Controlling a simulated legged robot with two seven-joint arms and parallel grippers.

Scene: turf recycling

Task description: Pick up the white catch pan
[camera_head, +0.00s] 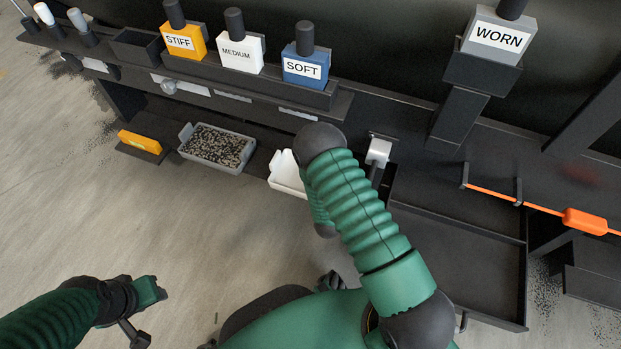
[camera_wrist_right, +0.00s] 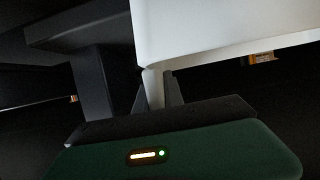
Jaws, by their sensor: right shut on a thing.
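The white catch pan (camera_head: 287,176) is at the lower shelf's front edge in the head view, its right part hidden behind my right arm. In the right wrist view the large pale body at the top appears to be the same pan (camera_wrist_right: 215,28). My right gripper (camera_wrist_right: 157,95) is shut on a narrow pale tab below that body. The gripper is hidden in the head view. My left gripper (camera_head: 142,312) is low at the left, over the floor and far from the pan. Whether its jaws are open does not show clearly.
A grey tray of dark granules (camera_head: 215,145) and a yellow item (camera_head: 140,142) sit left of the pan. STIFF, MEDIUM and SOFT blocks stand above; a WORN block (camera_head: 497,38) stands right. A small white block (camera_head: 378,152) and an orange-handled rod (camera_head: 583,222) are to the right.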

